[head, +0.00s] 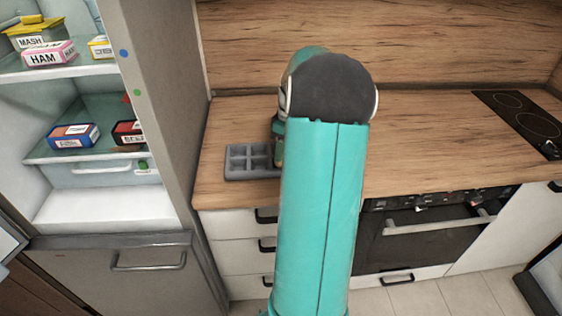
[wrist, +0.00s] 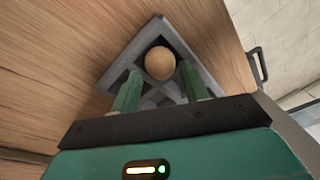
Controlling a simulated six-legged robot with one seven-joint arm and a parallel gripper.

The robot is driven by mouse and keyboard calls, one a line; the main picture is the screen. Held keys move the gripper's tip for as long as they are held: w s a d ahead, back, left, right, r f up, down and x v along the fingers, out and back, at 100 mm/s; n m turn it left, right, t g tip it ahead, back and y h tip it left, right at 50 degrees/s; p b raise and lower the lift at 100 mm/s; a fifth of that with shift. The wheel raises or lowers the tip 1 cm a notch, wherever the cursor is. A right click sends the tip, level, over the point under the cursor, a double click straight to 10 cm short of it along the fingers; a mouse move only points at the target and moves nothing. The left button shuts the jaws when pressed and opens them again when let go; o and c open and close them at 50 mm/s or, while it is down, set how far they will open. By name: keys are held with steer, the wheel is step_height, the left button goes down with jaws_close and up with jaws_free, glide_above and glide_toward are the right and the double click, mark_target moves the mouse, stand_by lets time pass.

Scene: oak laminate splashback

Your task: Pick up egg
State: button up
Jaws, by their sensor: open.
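In the wrist view a round light-brown egg (wrist: 160,63) sits in the grey divided tray (wrist: 152,29). My gripper (wrist: 158,80) is open, its two green fingers just short of the egg in the picture, one toward each side. I cannot tell whether either finger touches the egg. In the head view the grey tray (head: 236,175) lies on the wooden worktop, and its right part is hidden by my teal arm. The egg is not visible there, and my gripper is mostly hidden behind my arm.
The wooden worktop (head: 430,145) is clear to the right, up to a black hob (head: 522,118). An open fridge (head: 100,195) with several food boxes stands at the left. An oven (head: 425,235) and drawers are below the worktop. A splashback (head: 430,45) rises behind.

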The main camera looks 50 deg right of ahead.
steer(key=shift+a+f, duration=0.15)
steer(key=shift+f, duration=0.65)
steer(key=c, duration=0.7)
steer(key=shift+c, duration=0.2)
steer(key=shift+w+r, duration=0.1)
steer(key=shift+r, duration=0.45)
step_height(320, 180, up, 2)
steer(key=shift+r, duration=0.1)
steer(key=a+r, duration=0.9)
steer(key=a, duration=0.5)
steer(key=shift+w+r, duration=0.4)
